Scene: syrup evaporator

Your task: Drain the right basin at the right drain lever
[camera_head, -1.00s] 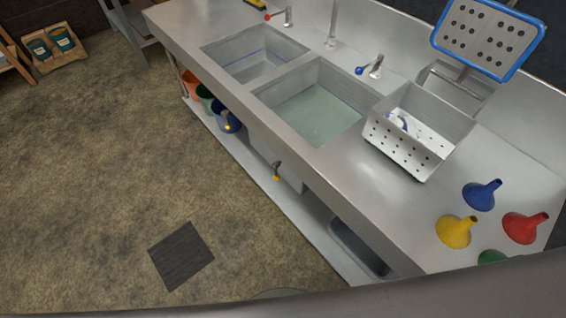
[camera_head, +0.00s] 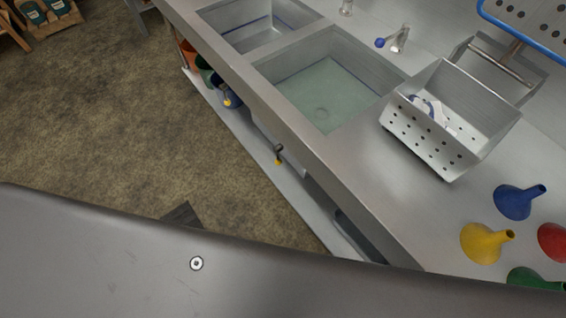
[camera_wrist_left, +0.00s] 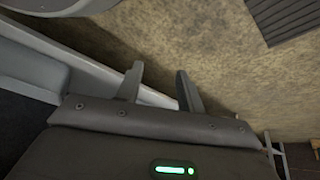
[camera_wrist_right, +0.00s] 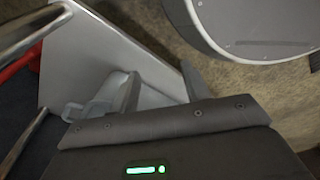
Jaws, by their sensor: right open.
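The right basin (camera_head: 335,95) is set in the steel counter and holds pale greenish liquid. Below the counter's front edge, under this basin, a small drain lever with a yellow tip (camera_head: 278,159) hangs down. Neither gripper shows in the head view, and neither touches the lever in any view. My left gripper (camera_wrist_left: 160,90) is open and empty in the left wrist view, with a pale ledge and the floor beyond it. My right gripper (camera_wrist_right: 162,88) is open and empty in the right wrist view, in front of a grey panel.
The left basin (camera_head: 258,22) adjoins the right one. A blue-knobbed tap (camera_head: 397,40) stands behind. A perforated steel box (camera_head: 432,140), a blue funnel (camera_head: 514,203) and a yellow funnel (camera_head: 482,243) stand on the counter. A blue bucket (camera_head: 225,90) is on the lower shelf. Open floor lies left.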

